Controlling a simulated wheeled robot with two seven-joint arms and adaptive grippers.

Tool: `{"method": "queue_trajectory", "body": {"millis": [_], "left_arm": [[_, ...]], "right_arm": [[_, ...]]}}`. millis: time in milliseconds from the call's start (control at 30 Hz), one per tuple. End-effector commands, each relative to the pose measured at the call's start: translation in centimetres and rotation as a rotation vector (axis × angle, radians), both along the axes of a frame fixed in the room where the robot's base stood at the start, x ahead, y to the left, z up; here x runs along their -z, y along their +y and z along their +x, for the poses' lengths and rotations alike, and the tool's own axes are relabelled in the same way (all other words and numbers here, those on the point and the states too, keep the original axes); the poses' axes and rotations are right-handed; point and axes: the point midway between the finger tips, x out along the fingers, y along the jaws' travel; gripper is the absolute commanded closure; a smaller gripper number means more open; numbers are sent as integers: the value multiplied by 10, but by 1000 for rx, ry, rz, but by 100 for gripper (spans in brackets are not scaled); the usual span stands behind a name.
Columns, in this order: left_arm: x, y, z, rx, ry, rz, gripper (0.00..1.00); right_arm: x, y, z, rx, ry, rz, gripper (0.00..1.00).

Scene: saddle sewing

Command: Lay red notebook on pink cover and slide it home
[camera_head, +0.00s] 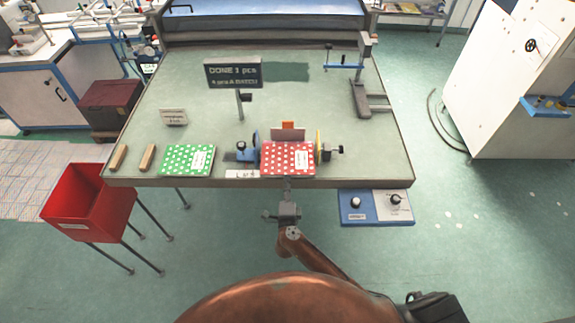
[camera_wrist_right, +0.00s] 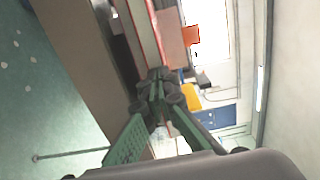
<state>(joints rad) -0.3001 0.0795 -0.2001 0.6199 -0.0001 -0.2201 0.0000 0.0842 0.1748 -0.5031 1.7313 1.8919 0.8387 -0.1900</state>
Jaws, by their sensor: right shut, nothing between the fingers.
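The red notebook (camera_head: 275,158) with white dots lies flat near the table's front edge, between a blue part on its left and a yellow disc on its right. A pinkish upright piece (camera_head: 288,134), perhaps the pink cover, stands directly behind it; the wrist view also shows it (camera_wrist_right: 171,37). My right gripper (camera_head: 287,184) is shut and empty at the notebook's front edge; I cannot tell if it touches. In the right wrist view the fingers (camera_wrist_right: 158,78) meet beside the notebook's thin red edge (camera_wrist_right: 155,32). My left gripper is not in view.
A green dotted notebook (camera_head: 186,160) and two wooden blocks (camera_head: 147,157) lie to the left. A sign (camera_head: 233,73) on a post and a grey stand (camera_head: 362,95) are farther back. A red bin (camera_head: 88,203) stands off the table's left. The right of the table is mostly clear.

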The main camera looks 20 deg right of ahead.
Motion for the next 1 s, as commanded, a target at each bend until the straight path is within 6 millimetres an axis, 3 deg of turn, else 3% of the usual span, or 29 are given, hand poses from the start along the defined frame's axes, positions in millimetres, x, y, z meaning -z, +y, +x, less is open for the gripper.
{"method": "queue_trajectory", "body": {"millis": [1000], "left_arm": [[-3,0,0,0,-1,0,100]], "right_arm": [[-1,-7,24,0,-1,0,100]]}}
